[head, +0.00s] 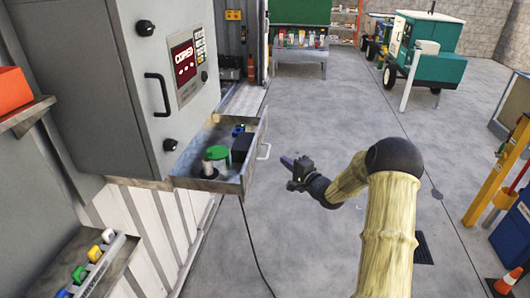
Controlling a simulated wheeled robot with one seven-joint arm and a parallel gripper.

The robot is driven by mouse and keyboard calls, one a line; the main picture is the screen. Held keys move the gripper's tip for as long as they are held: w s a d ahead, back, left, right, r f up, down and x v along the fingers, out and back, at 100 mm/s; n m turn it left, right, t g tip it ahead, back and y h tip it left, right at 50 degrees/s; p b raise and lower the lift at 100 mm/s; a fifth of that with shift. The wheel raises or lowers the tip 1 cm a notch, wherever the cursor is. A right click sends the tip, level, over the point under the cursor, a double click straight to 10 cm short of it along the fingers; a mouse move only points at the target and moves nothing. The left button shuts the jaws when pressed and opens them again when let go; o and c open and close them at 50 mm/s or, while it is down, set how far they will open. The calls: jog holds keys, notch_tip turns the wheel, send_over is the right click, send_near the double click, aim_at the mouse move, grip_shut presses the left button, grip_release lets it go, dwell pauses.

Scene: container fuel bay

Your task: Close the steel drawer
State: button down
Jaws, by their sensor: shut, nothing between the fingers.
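The steel drawer (219,185) stands pulled out below a grey cabinet (160,70). A green-topped item (217,153), a dark box (241,147) and other small items lie in it. A pale bar handle (265,151) is on its outer front, at the right. My gripper (287,161) is at the end of my arm, just right of the handle, with its fingers together and pointing left towards it. A small gap seems to lie between the fingertips and the handle; contact cannot be told for sure.
The cabinet has a black door handle (158,94) and a red display panel (185,70). A shelf with coloured-capped items (93,253) is at the lower left. A dark cable (252,240) runs along the floor. Open floor (310,240) surrounds my arm; a yellow post (495,180) stands at right.

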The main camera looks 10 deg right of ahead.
aim_at(258, 147)
jog(key=w+a+p, duration=0.2)
jog(key=w+a, duration=0.4)
jog(key=shift+w+p, duration=0.25)
jog(key=shift+p, duration=0.1)
jog(key=shift+w+a, duration=0.1)
jog(key=shift+a, duration=0.25)
jog(key=shift+w+d, duration=0.1)
